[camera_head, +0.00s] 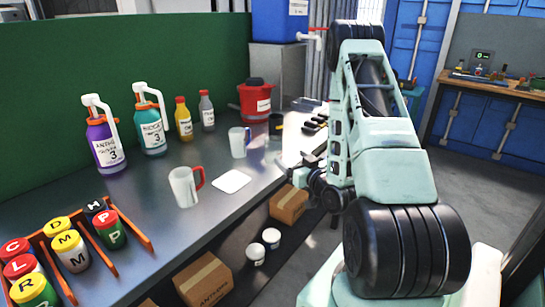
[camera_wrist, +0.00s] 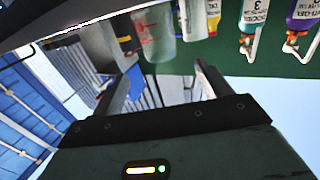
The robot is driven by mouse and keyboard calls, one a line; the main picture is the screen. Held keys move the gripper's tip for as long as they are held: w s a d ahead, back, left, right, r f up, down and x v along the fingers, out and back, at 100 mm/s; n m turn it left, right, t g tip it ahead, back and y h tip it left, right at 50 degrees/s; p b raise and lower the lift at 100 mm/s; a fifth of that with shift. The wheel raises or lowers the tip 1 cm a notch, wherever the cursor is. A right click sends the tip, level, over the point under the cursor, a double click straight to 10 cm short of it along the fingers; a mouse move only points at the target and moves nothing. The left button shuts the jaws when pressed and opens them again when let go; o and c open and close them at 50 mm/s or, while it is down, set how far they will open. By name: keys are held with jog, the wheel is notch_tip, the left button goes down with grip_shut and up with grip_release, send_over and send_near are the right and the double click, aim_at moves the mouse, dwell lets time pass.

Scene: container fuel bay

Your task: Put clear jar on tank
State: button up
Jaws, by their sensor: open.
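The clear jar (camera_wrist: 157,36) shows see-through in the wrist view, upside down, with red behind it. It lies ahead of the space between my fingers. In the head view the clear jar (camera_head: 272,143) is only faintly visible on the bench. My gripper (camera_wrist: 160,82) is open and empty, its two fingers apart. In the head view my gripper (camera_head: 302,163) is small and partly hidden by my arm, at the bench's right edge, right of the jar. A blue tank (camera_head: 280,22) with a red-handled tap stands on a grey cabinet at the back.
On the bench (camera_head: 145,200) are a blue-handled mug (camera_head: 238,142), a red-handled mug (camera_head: 183,187), a white pad (camera_head: 231,181), a red canister (camera_head: 256,101) and several bottles along the green wall. Black items lie at the right edge. Cartons (camera_head: 288,204) sit below.

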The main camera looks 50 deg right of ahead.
aim_at(278, 148)
jog(key=b, duration=0.2)
jog(key=w+b, duration=0.1)
jog(key=b, duration=0.2)
jog(key=shift+w+d+f, duration=0.2)
jog(key=shift+d+f, duration=0.1)
jog(key=shift+f, duration=0.1)
jog(key=b, duration=0.5)
jog(key=shift+w, duration=0.25)
jog(key=x, duration=0.1)
jog(key=p+x, duration=0.1)
jog(key=x, duration=0.1)
jog(key=shift+w+d+r, duration=0.1)
jog(key=shift+w+r, duration=0.15)
jog(key=shift+r, duration=0.1)
jog(key=shift+p+x, duration=0.6)
jog(key=shift+x, duration=2.7)
jog(key=shift+f, duration=0.2)
jog(key=c, duration=1.1)
jog(key=shift+c, duration=0.2)
